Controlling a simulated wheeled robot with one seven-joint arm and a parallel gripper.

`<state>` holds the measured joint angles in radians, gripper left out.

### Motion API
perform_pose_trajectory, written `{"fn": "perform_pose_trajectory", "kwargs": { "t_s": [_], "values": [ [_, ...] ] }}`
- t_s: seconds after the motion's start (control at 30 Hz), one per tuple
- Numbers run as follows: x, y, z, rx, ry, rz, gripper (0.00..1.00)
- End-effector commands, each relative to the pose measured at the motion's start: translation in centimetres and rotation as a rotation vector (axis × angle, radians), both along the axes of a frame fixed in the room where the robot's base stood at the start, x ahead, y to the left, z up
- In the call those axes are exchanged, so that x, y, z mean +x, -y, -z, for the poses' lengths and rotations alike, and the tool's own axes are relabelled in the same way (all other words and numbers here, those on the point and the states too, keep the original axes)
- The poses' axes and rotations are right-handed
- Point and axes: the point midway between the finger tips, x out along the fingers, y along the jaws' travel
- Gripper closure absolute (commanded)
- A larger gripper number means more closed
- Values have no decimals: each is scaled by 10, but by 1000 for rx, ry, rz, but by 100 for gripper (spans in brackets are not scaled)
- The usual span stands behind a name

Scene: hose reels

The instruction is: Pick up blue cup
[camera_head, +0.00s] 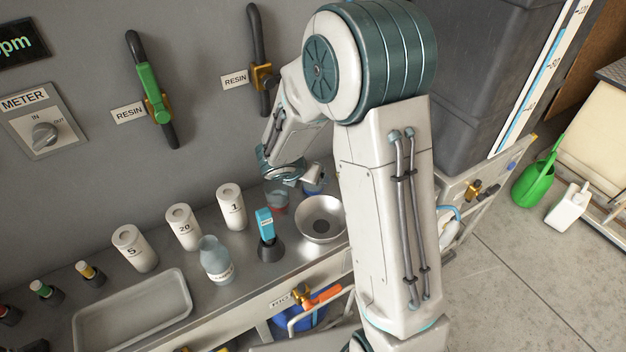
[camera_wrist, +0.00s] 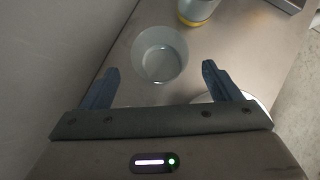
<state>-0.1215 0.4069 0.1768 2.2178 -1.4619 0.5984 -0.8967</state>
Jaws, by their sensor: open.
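In the head view a blue cup (camera_head: 313,188) stands on the metal counter behind the bowl, mostly hidden by my arm and gripper. In the wrist view a pale, bluish-grey translucent cup (camera_wrist: 160,54), which looks like the same one, stands upright with its open mouth toward the camera. My gripper (camera_wrist: 168,85) is open and empty, with one dark blue finger on each side below the cup in the picture. The cup lies just beyond the fingertips and no contact shows. In the head view the fingers are hard to make out.
A metal bowl (camera_head: 320,217) and a blue-topped device (camera_head: 265,228) are close by. A yellow-banded container (camera_wrist: 197,10) stands beyond the cup. The grey wall (camera_wrist: 60,50) runs along the left.

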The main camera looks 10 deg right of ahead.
Motion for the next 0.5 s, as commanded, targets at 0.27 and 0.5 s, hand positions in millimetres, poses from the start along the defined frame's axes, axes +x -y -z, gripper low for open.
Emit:
{"fn": "perform_pose_trajectory", "kwargs": {
  "t_s": [0.27,0.5],
  "values": [
    [14,11,23,-5,-5,-9,16],
    [29,24,47,-4,-5,-8,16]
  ]
}}
